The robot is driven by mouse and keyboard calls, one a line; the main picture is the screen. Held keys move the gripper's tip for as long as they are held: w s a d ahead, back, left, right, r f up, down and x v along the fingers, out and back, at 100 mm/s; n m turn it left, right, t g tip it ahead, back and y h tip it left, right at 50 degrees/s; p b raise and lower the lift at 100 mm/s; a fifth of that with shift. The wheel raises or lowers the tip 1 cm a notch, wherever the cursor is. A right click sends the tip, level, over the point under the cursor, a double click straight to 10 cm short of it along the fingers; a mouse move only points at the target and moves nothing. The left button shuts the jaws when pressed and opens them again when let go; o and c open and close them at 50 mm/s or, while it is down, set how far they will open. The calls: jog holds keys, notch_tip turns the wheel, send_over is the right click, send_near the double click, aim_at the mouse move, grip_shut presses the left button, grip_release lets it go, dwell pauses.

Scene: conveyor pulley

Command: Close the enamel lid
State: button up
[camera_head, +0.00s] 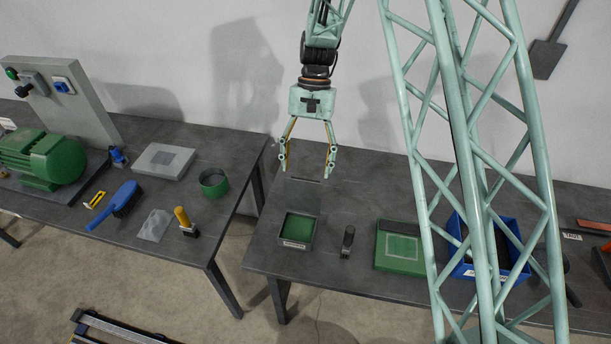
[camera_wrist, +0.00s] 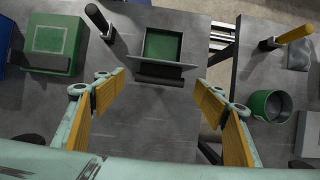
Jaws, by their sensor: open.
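A small dark box with a green inside (camera_head: 298,228) stands open on the right-hand table, with a label on its front too small to read. Its grey lid (camera_head: 304,199) appears raised at the box's wall side. In the wrist view the box (camera_wrist: 163,45) is at top centre, and the lid (camera_wrist: 158,63) shows nearly edge-on, with a dark strip beside it. My gripper (camera_head: 307,168) is open and empty, pointing down above the table on the wall side of the box. In the wrist view its yellow-padded fingers (camera_wrist: 160,84) are spread to either side of the lid, apart from it.
A black-handled tool (camera_head: 348,241) stands right of the box, then a green case (camera_head: 400,247) and a blue bin (camera_head: 456,270).

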aim_at(306, 179)
jog(key=shift+x, duration=1.65)
jog(key=c, duration=1.2)
jog(key=shift+o, duration=0.2)
